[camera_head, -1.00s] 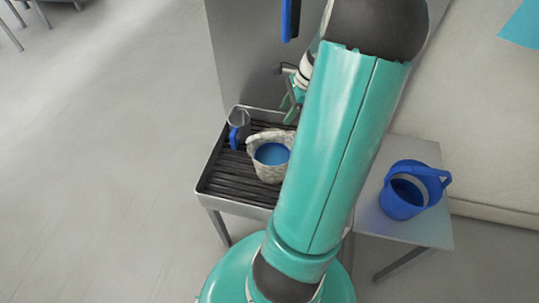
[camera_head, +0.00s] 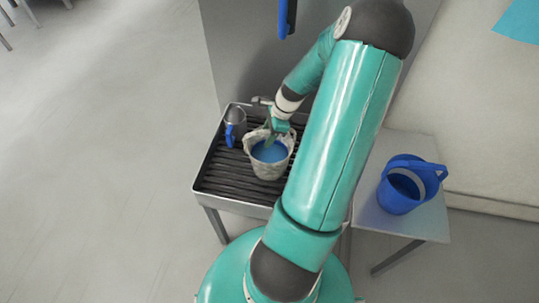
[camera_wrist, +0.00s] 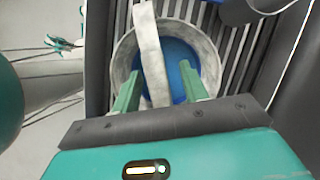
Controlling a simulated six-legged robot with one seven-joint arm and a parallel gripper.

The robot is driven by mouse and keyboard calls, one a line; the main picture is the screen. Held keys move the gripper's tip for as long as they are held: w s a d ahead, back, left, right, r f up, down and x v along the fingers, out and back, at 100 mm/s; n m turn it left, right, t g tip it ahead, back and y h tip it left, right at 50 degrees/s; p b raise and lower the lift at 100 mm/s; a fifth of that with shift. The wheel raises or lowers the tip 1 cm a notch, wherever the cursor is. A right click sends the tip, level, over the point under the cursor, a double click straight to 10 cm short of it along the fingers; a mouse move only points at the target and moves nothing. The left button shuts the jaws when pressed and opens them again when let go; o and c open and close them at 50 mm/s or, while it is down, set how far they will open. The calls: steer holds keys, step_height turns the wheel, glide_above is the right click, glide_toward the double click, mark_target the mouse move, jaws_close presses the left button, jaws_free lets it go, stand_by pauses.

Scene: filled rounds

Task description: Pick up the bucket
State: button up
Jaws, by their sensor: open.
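A pale mottled bucket (camera_head: 268,172) with blue liquid or a blue inside stands upright on a slatted rack (camera_head: 228,203). My gripper (camera_head: 272,137) is over its far rim in the head view. In the wrist view, my gripper (camera_wrist: 159,84) is open, with its green fingers on either side of the pale strap handle (camera_wrist: 150,45) of the bucket (camera_wrist: 210,60). Fingers and handle look apart, though contact is hard to judge. A second bucket, solid blue (camera_head: 397,200), stands on the side table with its handle raised to the right.
A metal jug with a blue handle (camera_head: 236,120) stands left of the pale bucket on the rack. A tap (camera_head: 262,101) is behind it. The side table (camera_head: 385,225) is right of the rack.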

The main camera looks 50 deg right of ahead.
steer(key=shift+a+f, duration=0.1)
steer(key=shift+f, duration=0.15)
jaws_close()
steer(key=shift+w+r, duration=0.1)
stand_by(1.2)
